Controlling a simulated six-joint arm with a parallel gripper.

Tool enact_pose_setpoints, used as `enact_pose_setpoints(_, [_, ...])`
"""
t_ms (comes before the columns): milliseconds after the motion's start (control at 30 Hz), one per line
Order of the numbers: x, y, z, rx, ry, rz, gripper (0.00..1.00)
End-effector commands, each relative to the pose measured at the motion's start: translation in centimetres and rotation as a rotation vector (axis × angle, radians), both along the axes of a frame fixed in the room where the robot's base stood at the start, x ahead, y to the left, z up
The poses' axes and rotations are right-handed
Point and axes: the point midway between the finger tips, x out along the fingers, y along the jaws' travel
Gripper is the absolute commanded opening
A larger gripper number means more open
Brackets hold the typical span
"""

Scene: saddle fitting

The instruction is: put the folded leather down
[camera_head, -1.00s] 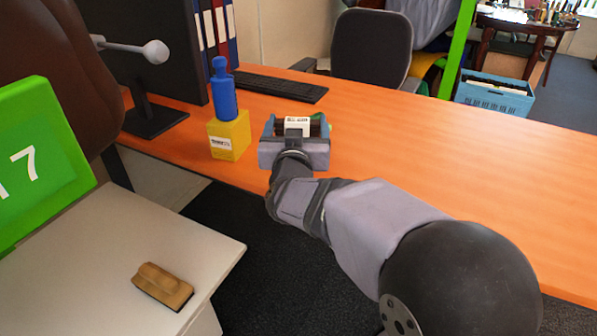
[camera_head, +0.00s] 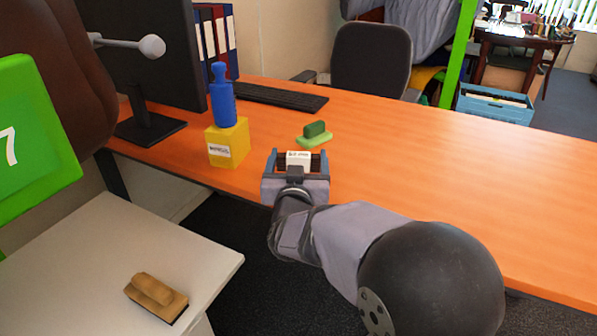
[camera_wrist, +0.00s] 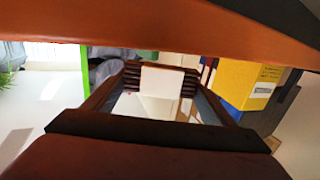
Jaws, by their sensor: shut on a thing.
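My gripper (camera_head: 296,163) is shut on the folded leather, above the near edge of the orange desk (camera_head: 430,170). The folded leather (camera_head: 314,162) is dark brown with a white label at its middle and spans between the two fingers in the head view. In the wrist view its brown folds (camera_wrist: 189,83) show on both sides of the pale label. I cannot tell from these views whether it touches the desk.
A green brush-like thing (camera_head: 315,134) lies just beyond my gripper. To its left a blue bottle (camera_head: 222,97) stands on a yellow block (camera_head: 228,143). A keyboard (camera_head: 275,97) and monitor are behind. A tan brush (camera_head: 155,295) lies on the white table. The desk's right side is clear.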

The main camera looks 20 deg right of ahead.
Motion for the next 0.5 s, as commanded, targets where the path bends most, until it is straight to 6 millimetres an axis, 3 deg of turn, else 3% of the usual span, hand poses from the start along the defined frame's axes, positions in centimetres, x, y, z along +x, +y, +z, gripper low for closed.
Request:
enact_pose_setpoints(33, [0.0, 0.0, -1.3, 0.0, 0.002, -0.001, 0.52])
enact_pose_setpoints(167, [0.0, 0.0, -2.6, -0.001, 0.0, -0.001, 0.52])
enact_pose_setpoints(500, [0.0, 0.0, -2.7, 0.001, -0.001, 0.0, 0.52])
